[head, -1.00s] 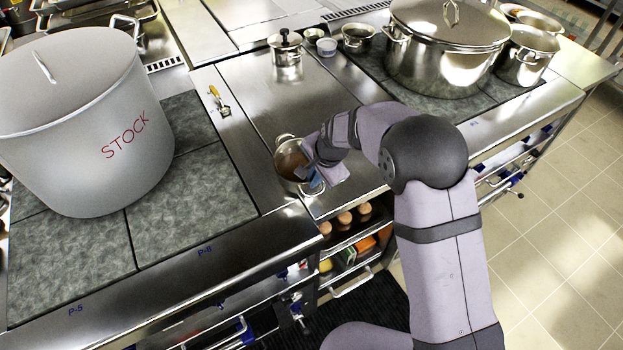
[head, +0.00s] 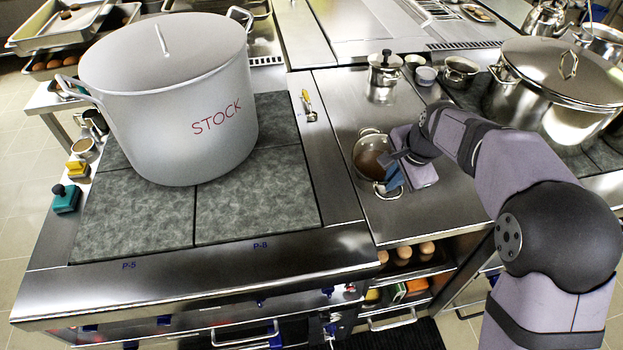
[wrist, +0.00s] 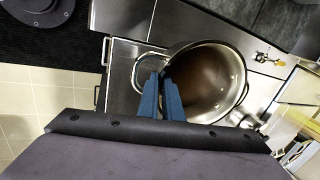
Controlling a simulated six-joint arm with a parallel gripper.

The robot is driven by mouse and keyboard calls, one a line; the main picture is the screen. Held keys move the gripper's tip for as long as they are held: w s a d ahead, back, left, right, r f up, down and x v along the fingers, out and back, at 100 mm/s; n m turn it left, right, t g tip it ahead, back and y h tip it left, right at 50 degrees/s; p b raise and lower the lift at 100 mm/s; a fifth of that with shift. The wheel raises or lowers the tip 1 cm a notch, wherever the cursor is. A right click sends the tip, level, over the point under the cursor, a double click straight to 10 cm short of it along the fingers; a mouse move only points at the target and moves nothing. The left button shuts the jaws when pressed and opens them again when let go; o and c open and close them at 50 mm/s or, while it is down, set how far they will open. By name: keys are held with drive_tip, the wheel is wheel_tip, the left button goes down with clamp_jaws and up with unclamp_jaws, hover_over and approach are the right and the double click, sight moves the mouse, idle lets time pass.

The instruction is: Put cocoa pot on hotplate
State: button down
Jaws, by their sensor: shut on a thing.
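The cocoa pot (head: 368,143) is a small open steel pot with brown contents. In the head view it is upright over the bare steel counter, right of the grey hotplates; I cannot tell whether it is lifted clear. My gripper (head: 391,181) is shut on its near handle side. In the wrist view the blue fingers (wrist: 161,100) are together at the near rim of the cocoa pot (wrist: 205,82) and hide part of it. The grey hotplate slabs are marked P-5 (head: 135,222) and P-8 (head: 258,208).
A big stockpot marked STOCK (head: 180,110) covers the rear of the slabs; their front parts are bare. A yellow-handled tool (head: 308,104) lies on the dividing strip. A lidded pot (head: 385,73) stands behind, and a large lidded pot (head: 545,95) at right.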

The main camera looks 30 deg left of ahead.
drive_tip(key=s+a+f+n+g, duration=0.1)
drive_tip(key=s+a+f+n, duration=0.1)
drive_tip(key=s+a+f, duration=0.5)
drive_tip(key=s+a+r+n, duration=0.2)
drive_tip(key=a+r, duration=0.2)
drive_tip(key=a, duration=0.8)
drive_tip(key=shift+n+g+h, duration=0.4)
drive_tip(key=shift+g+h, duration=0.1)
drive_tip(key=shift+g, duration=0.2)
drive_tip(key=shift+s+d+r, duration=0.2)
drive_tip(key=shift+d+r, duration=0.15)
drive_tip(key=shift+r, duration=0.45)
drive_tip(key=shift+s+d+r, duration=0.2)
drive_tip(key=shift+d+r, duration=0.15)
drive_tip(key=shift+r, duration=0.4)
drive_tip(key=shift+s+d+r, duration=0.2)
drive_tip(key=shift+d+r, duration=0.15)
drive_tip(key=shift+r, duration=0.45)
drive_tip(key=shift+f+p, duration=1.4)
drive_tip(key=shift+f, duration=3.65)
drive_tip(key=shift+f, duration=0.1)
